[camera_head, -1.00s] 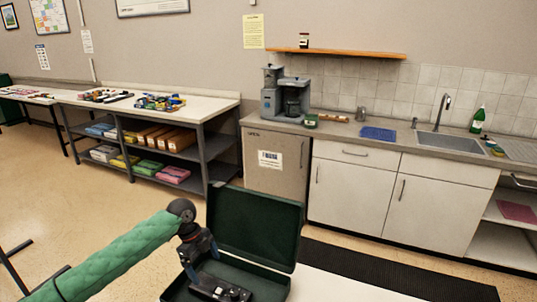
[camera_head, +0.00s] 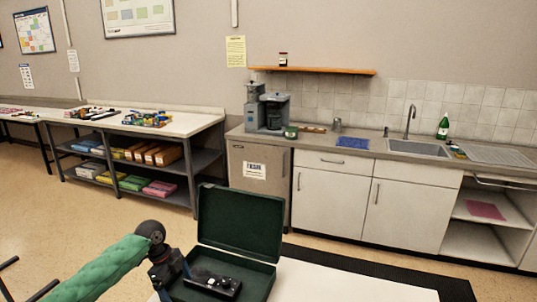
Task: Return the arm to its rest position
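My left arm (camera_head: 105,268), in a green quilted sleeve, comes in from the lower left. Its gripper (camera_head: 180,284) points down at the left side of an open dark green case (camera_head: 240,222). A black device (camera_head: 215,283) with small light parts on top lies in the case. The gripper's fingertips are cut off or hidden by the wrist, so I cannot tell whether they are open or touch the device. My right arm and gripper are not in view.
The case stands on a white table (camera_head: 340,284); its top is clear to the right. Beyond it are a dark floor mat (camera_head: 415,282) and a counter with a sink (camera_head: 418,148). A workbench with shelves (camera_head: 195,123) stands at the back left.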

